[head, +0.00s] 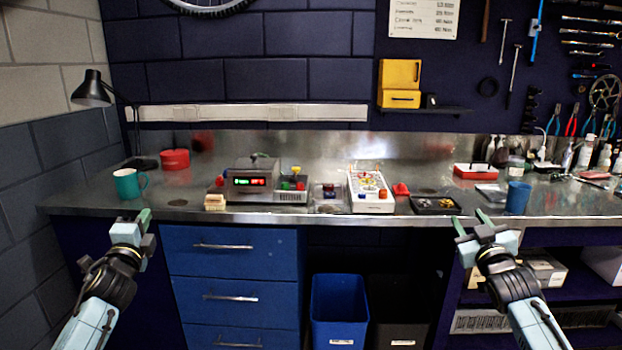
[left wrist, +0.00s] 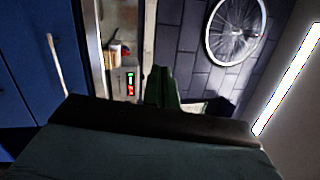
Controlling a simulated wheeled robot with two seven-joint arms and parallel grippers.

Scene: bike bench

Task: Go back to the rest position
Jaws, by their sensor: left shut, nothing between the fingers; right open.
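My left gripper (head: 144,218) is at the left in the head view, in front of the bench's front edge and below the teal mug. Its green fingers are together and hold nothing. In the left wrist view the same closed fingers (left wrist: 161,86) point toward the bench and wall. My right gripper (head: 471,224) is at the right in the head view, in front of the bench edge near the blue cup. Its fingers are spread and empty. Neither gripper appears to touch anything.
The metal bench (head: 330,216) carries a teal mug (head: 127,184), a grey device with a lit display (head: 250,181), a white game-like board (head: 370,190), a dark tray (head: 435,205) and a blue cup (head: 518,197). Blue drawers (head: 235,268) and a blue bin (head: 339,308) are below.

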